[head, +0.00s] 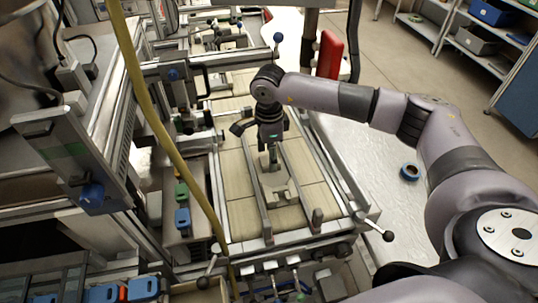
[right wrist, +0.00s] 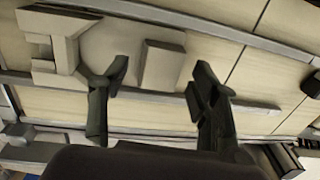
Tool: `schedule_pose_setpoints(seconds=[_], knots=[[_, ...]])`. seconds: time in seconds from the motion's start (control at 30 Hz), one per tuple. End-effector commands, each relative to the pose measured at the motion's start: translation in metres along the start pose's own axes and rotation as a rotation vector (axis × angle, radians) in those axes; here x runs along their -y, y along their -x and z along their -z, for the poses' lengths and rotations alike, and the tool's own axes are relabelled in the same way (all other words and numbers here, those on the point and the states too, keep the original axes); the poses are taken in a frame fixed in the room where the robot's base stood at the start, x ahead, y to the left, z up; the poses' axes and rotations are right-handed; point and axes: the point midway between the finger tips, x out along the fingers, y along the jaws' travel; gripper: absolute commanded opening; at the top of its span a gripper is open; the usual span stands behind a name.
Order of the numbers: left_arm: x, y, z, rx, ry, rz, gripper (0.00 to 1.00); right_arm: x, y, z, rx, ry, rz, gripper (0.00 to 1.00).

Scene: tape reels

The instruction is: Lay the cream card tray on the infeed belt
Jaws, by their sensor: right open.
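The cream card tray (head: 278,186) lies on the infeed belt (head: 237,202), between the long metal guide rails. In the right wrist view the tray (right wrist: 110,42) shows a pale flat middle with raised blocks at its ends, and it looks flat on the belt (right wrist: 212,50). My right gripper (head: 271,160) points down just over the tray's far end. In the right wrist view its two dark fingers (right wrist: 160,78) are spread wide, with nothing clasped between them. The fingers hide part of the tray in the head view. My left gripper is not in view.
Metal rails (head: 297,172) run along the belt on both sides. A yellow hose (head: 152,105) hangs across the left. Lever knobs (head: 388,236) stick out at the front corner. Shelves stand at the back right.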

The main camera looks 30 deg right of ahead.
Motion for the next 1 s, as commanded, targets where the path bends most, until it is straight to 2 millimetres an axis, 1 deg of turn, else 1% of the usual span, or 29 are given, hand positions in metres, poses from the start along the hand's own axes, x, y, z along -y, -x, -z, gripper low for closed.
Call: schedule_pose_setpoints(seconds=[0.03, 0.2, 0.4, 0.5, 0.6, 0.7, 1.0], knots=[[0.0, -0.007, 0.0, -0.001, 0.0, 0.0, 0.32, 0.002, 0.006, 0.0, 0.003, 0.0, 0.005, 0.56], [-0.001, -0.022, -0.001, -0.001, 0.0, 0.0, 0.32, 0.002, 0.041, 0.0, 0.003, 0.0, 0.008, 0.56], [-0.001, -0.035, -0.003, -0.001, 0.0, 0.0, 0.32, 0.001, 0.083, -0.001, 0.003, 0.001, 0.006, 0.56], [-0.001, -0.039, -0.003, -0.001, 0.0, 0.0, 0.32, 0.001, 0.098, -0.001, 0.002, 0.0, 0.005, 0.56], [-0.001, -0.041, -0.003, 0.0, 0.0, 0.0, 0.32, 0.0, 0.108, 0.0, 0.002, 0.0, 0.003, 0.56], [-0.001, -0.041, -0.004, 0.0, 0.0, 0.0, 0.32, 0.0, 0.113, 0.0, 0.001, 0.0, 0.002, 0.56], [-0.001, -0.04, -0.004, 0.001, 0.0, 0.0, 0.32, 0.0, 0.114, 0.0, 0.001, 0.0, 0.001, 0.56]])
